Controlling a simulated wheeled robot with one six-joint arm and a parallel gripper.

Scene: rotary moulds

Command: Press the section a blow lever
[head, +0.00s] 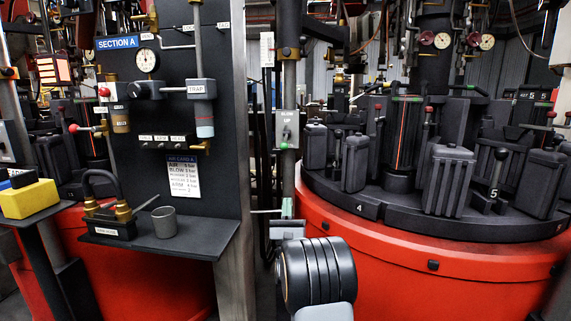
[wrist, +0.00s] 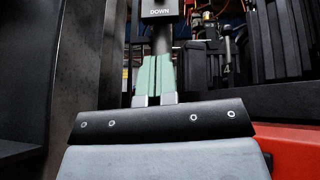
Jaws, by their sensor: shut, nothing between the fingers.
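A grey lever box (head: 286,130) with a small lever on its face is fixed to a post, under a plate marked BLOW UP (head: 287,115). In the wrist view, the lower part of a dark box marked DOWN (wrist: 160,11) shows at the top edge; its lever is out of that view. My gripper (head: 287,205) is below the lever box in the head view, apart from it. In the wrist view, its green-padded fingers (wrist: 155,65) are together and empty, pointing up toward the box.
The SECTION A panel (head: 218,110) stands left, with a shelf (head: 195,240) holding a grey cup (head: 164,222). The red rotary base (head: 430,280), carrying several dark moulds (head: 447,180), is close on the right. A narrow gap lies between them.

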